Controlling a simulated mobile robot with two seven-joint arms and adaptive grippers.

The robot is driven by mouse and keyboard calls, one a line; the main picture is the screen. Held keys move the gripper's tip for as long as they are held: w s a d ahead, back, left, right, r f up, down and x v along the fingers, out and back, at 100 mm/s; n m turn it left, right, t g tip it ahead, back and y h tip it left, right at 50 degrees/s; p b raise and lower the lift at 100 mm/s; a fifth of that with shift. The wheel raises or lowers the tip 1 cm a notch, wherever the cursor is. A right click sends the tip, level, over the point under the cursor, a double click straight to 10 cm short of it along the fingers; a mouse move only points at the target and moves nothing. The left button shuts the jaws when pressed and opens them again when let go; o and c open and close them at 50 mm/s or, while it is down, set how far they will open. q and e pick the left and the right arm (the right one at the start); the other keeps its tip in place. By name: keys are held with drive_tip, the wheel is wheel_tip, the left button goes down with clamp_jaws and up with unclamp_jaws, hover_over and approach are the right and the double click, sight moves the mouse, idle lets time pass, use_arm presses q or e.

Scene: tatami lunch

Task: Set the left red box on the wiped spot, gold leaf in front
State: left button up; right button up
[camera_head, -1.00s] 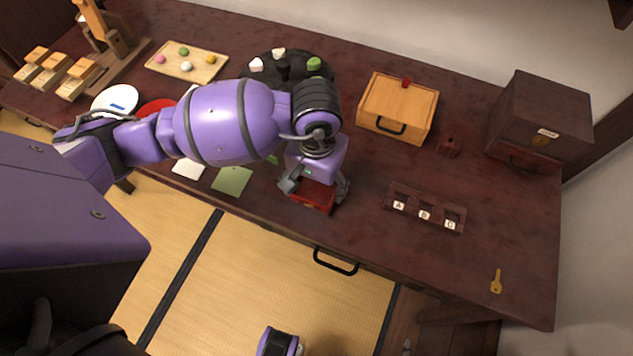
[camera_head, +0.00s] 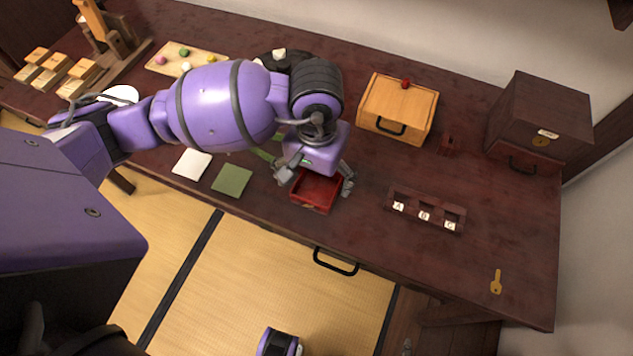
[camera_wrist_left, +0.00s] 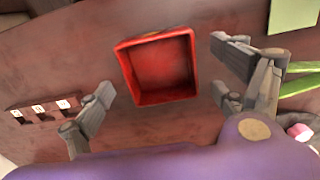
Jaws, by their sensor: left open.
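An open, empty red box (camera_head: 312,207) sits on the dark table near its front edge, below my left gripper (camera_head: 316,178). The left gripper is open, its fingers on either side of the box and apart from it. In the left wrist view the box (camera_wrist_left: 126,75) lies between the spread fingers of the gripper (camera_wrist_left: 162,88). A small gold mark (camera_wrist_left: 166,35) shows on the box's side toward the table's front edge. I cannot make out a wiped spot on the wood.
A green square (camera_head: 232,180) and a white square (camera_head: 192,164) lie left of the box. A slotted holder (camera_head: 424,214) marked with letters stands to the right, with a key (camera_head: 496,282) beyond. A wooden case (camera_head: 398,105) stands behind. Bare table lies between box and holder.

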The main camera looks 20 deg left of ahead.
sight(316, 192)
use_arm(q)
wheel_tip(316, 192, up, 9)
drive_tip(key=shift+f, duration=0.15)
idle(0.5)
idle(0.4)
idle(0.6)
